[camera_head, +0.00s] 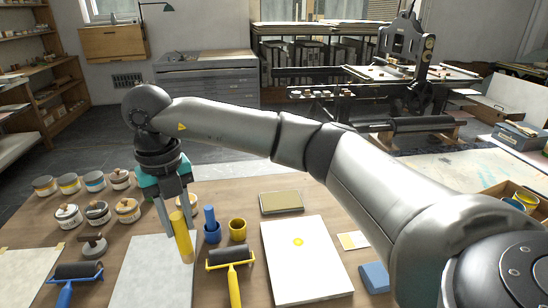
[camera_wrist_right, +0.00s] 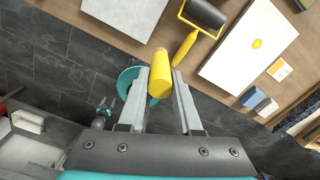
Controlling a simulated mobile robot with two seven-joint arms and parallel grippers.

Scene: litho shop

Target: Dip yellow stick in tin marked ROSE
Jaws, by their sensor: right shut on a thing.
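My right gripper (camera_head: 178,218) is shut on the yellow stick (camera_head: 183,243) and holds it pointing down over the table's grey slab. In the right wrist view the yellow stick (camera_wrist_right: 160,72) sits between the two grey fingers. Several tins stand at the left of the table in two rows, including a front tin (camera_head: 127,210) with an orange band, left of the gripper. Their labels are too small to read, so I cannot tell which is ROSE. A small teal and dark part with two prongs in the wrist view (camera_wrist_right: 103,113) looks like my left gripper; its jaws are unclear.
A blue cup (camera_head: 212,234) with a blue stick and a yellow cup (camera_head: 238,230) stand right of the held stick. A yellow roller (camera_head: 231,262), a blue roller (camera_head: 78,272) and a white slab (camera_head: 305,262) with a yellow spot lie on the table.

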